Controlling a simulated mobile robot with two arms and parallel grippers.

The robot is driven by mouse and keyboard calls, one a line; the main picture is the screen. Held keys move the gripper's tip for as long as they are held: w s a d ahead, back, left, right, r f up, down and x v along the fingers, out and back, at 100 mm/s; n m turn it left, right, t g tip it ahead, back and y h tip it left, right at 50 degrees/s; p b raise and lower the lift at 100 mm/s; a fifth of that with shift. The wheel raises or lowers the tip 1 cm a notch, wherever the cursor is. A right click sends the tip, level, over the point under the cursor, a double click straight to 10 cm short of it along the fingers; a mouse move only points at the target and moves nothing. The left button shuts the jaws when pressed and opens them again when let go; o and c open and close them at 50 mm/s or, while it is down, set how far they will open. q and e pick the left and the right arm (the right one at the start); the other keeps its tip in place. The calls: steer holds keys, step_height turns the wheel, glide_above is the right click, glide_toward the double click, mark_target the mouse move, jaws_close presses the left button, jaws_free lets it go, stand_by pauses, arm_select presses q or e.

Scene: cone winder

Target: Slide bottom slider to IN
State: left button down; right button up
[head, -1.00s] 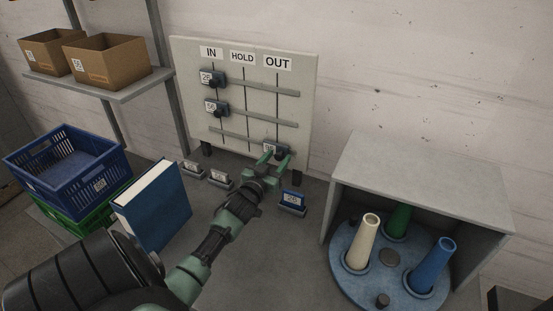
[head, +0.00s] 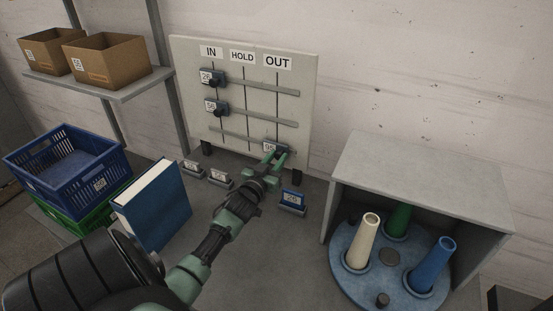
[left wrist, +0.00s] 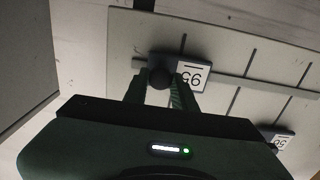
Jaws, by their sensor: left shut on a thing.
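The grey board (head: 300,75) has columns marked IN, HOLD and OUT and horizontal rails. The bottom slider (head: 269,147), a dark block with a white number label, sits on the lowest rail in the OUT column. My left gripper (head: 278,155) is at this slider and shut on its round dark knob. In the left wrist view the knob (left wrist: 160,76) is between the two fingertips, beside the white label (left wrist: 191,77). The top slider (head: 213,78) and the middle slider (head: 215,107) both sit in the IN column. My right gripper does not show.
Small label holders (head: 220,178) and a blue one (head: 292,201) stand on the table below the board. A blue book (head: 160,213) and a blue crate (head: 45,180) are at left. A grey open housing (head: 430,180) with cones is at right.

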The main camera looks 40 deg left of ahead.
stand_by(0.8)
arm_select(q)
steer(key=s+a+b, duration=0.1)
steer(key=s+a, duration=0.1)
steer(key=a, duration=0.6)
steer(key=s+a+b, duration=0.2)
steer(key=s+a, duration=0.1)
steer(key=a, duration=0.6)
steer(key=shift+s, duration=0.25)
steer(key=c, duration=1.2)
jaws_free()
steer(key=shift+o, duration=0.2)
